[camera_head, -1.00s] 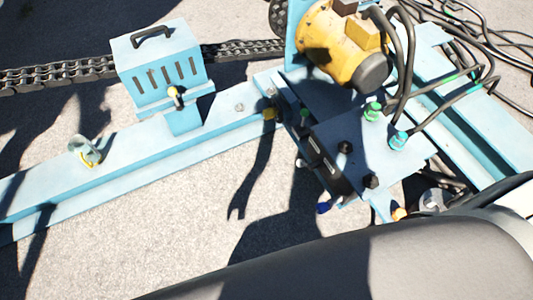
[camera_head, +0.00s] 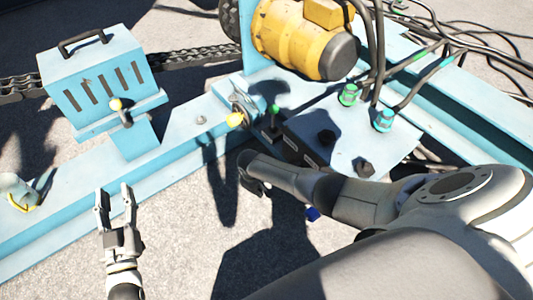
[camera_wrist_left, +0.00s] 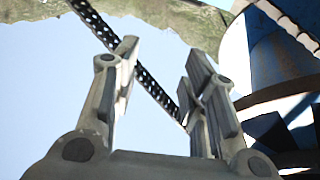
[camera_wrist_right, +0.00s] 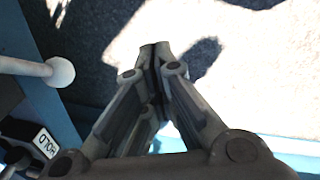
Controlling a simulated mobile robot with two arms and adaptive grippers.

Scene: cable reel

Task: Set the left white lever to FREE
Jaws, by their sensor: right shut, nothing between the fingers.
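A white ball-ended lever (camera_wrist_right: 60,72) shows at the left of the right wrist view, above a label (camera_wrist_right: 44,143) that seems to read HOLD upside down. I cannot tell if it is the left white lever; no FREE label is readable. My right gripper (camera_wrist_right: 154,50) is shut and empty, to the right of the lever and apart from it. In the head view the right arm hides the white levers and most of its gripper (camera_head: 257,188). My left gripper (camera_head: 115,193) is open and empty in front of the blue beam; its open fingers show in the left wrist view (camera_wrist_left: 155,85).
A blue slotted box (camera_head: 100,85) stands on the blue beam (camera_head: 185,130). A yellow motor (camera_head: 300,40) stands behind. Gravel ground is open in front of the beam.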

